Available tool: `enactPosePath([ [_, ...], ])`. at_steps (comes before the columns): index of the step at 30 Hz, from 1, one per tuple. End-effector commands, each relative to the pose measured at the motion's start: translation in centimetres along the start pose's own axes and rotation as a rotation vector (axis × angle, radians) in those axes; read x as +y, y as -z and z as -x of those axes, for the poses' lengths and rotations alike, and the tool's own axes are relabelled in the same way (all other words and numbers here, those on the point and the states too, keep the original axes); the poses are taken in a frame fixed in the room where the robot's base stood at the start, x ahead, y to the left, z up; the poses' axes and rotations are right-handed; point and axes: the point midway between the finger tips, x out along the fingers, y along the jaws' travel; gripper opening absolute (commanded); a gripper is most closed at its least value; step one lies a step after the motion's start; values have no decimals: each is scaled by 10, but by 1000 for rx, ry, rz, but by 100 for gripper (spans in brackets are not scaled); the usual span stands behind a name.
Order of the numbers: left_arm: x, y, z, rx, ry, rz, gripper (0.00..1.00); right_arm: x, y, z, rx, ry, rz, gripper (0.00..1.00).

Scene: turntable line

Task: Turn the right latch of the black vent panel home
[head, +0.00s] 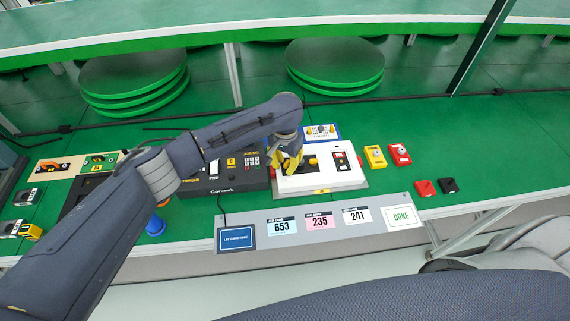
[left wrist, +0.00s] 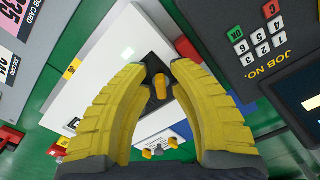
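My left gripper (head: 288,162) is over the left part of the white machine (head: 317,180). In the left wrist view its two yellow fingers (left wrist: 158,72) stand apart with a gap between them. Through that gap I see a small black plate (left wrist: 151,70) with a yellow-orange latch or knob (left wrist: 160,87) on the white surface. The latch lies between the fingers in the picture; I cannot tell whether they touch it. I cannot tell which latch this is. In the head view the gripper hides most of the plate. My right gripper is not in view.
A dark keypad box (head: 237,177) stands left of the white machine. A blue-edged board (head: 323,132) is behind it. Yellow (head: 375,156) and red (head: 399,154) devices stand to the right. Job cards lie along the grey front strip (head: 330,240).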

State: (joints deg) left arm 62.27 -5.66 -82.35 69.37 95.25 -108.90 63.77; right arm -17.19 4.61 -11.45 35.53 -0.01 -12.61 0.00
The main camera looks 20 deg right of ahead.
Motion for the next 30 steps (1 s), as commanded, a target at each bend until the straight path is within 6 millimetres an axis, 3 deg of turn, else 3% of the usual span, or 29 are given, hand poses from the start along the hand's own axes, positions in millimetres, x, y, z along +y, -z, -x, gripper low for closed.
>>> enactPosePath([
  [3,0,0,0,0,0,0,21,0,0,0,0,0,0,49],
  [9,0,0,0,0,0,0,0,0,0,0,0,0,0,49],
  [22,0,0,0,0,0,-13,0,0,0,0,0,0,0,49],
  [30,-2,0,0,-1,1,-139,0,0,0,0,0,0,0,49],
])
